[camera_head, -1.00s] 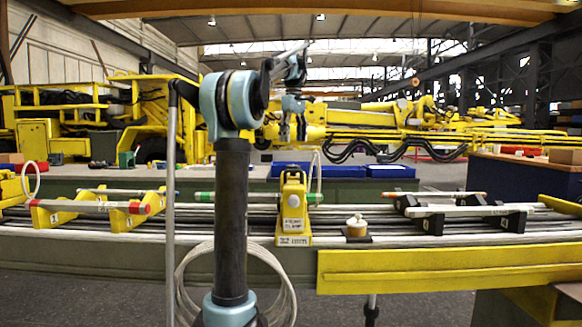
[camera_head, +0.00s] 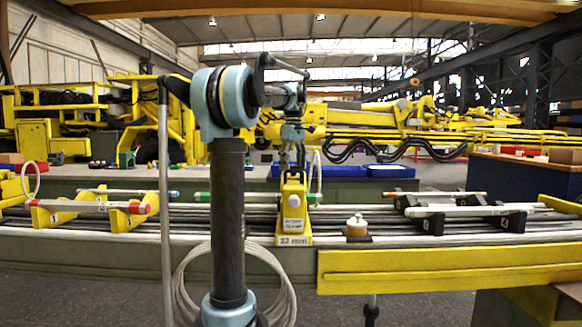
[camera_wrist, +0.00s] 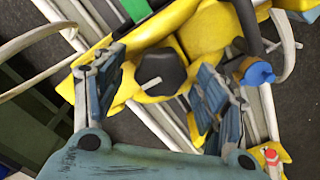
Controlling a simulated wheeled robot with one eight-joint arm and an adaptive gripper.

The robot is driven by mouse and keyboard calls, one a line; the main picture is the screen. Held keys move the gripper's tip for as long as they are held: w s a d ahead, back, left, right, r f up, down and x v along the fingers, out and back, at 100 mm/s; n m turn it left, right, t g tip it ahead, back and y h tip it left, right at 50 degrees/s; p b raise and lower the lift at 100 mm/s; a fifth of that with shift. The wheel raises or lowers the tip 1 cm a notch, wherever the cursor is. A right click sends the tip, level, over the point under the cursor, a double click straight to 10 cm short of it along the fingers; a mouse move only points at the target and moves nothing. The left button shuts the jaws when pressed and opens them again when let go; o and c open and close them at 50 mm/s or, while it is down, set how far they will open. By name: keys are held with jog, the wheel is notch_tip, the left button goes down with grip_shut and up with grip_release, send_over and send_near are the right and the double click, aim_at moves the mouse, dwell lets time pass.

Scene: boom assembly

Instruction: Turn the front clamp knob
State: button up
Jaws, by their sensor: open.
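The front clamp is a yellow block labelled "32 mm" (camera_head: 293,222) on the long rails in the head view. In the wrist view, its dark faceted knob (camera_wrist: 165,68) with a pale pointer sits on yellow clamp parts (camera_wrist: 208,35). My gripper (camera_wrist: 160,68) is open, with one blue-grey finger on each side of the knob and gaps to both. In the head view my gripper (camera_head: 291,160) points down right over the clamp's top. Whether the fingertips are down at knob height is hard to tell.
A white-topped brass-coloured piece (camera_head: 357,222) stands right of the clamp. Black brackets (camera_head: 430,222) and yellow brackets (camera_head: 125,217) hold rods on either side. In the wrist view a blue-and-orange rod end (camera_wrist: 257,71) lies close to the right finger.

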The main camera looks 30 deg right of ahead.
jog(key=c, duration=1.1)
jog(key=shift+m, duration=0.3)
